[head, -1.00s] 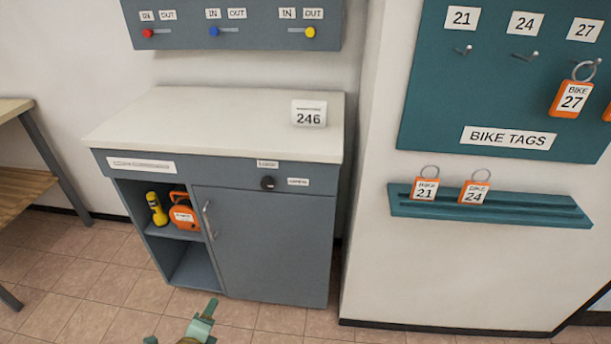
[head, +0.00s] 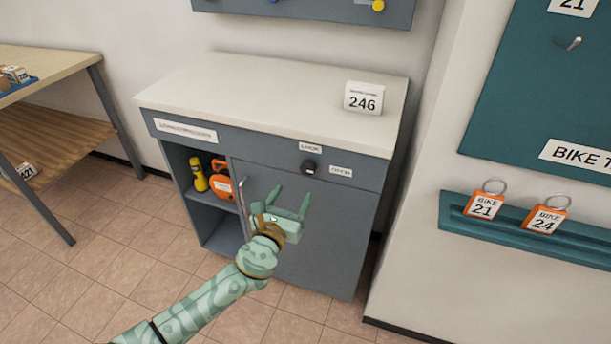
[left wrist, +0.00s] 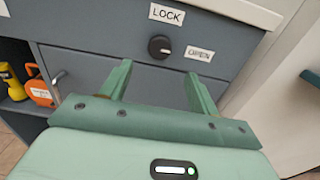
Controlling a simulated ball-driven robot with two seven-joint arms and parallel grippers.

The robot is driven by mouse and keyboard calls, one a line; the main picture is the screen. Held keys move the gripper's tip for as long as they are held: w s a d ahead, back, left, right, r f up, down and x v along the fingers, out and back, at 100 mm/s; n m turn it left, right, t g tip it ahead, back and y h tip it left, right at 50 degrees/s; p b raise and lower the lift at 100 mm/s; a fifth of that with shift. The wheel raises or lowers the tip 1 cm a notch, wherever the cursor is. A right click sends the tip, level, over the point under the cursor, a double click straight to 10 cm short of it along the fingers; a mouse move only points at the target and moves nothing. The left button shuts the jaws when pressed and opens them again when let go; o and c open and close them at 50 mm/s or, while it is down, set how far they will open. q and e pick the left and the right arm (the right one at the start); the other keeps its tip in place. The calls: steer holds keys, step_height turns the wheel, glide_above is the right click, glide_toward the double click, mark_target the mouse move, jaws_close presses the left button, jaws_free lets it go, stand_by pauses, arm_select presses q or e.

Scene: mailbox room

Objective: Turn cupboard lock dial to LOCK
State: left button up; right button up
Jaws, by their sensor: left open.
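The lock dial (head: 309,167) is a small round black knob on the cupboard's grey front rail, above the door (head: 325,230). A LOCK label (head: 311,148) is above it and another label (head: 341,171) is to its right. In the left wrist view the dial (left wrist: 160,47) has a small light mark on its right side, towards the OPEN label (left wrist: 200,53); the LOCK label (left wrist: 166,14) is above. My left gripper (head: 291,195) is open and empty, below and in front of the dial, not touching it. My right gripper is not in view.
The door's handle (head: 245,198) is at its left edge. The open shelf at left holds a yellow torch (head: 198,175) and an orange case (head: 221,181). A 246 sign (head: 363,98) stands on the white top. A wooden bench (head: 50,65) is at far left, a tag ledge (head: 460,222) at right.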

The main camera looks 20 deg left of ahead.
mark_target(307, 171)
arm_select(q)
steer(key=w, duration=0.2)
steer(key=w+b, duration=0.1)
steer(key=w, duration=0.2)
steer(key=w+b, duration=0.1)
steer(key=w, duration=0.2)
steer(key=shift+w+d+f, duration=0.15)
steer(key=shift+w+f, duration=0.1)
steer(key=shift+w+r, duration=0.15)
steer(key=shift+w, duration=0.2)
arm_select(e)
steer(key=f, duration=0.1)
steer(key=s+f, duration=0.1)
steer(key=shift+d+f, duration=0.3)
arm_select(q)
steer(key=c, duration=1)
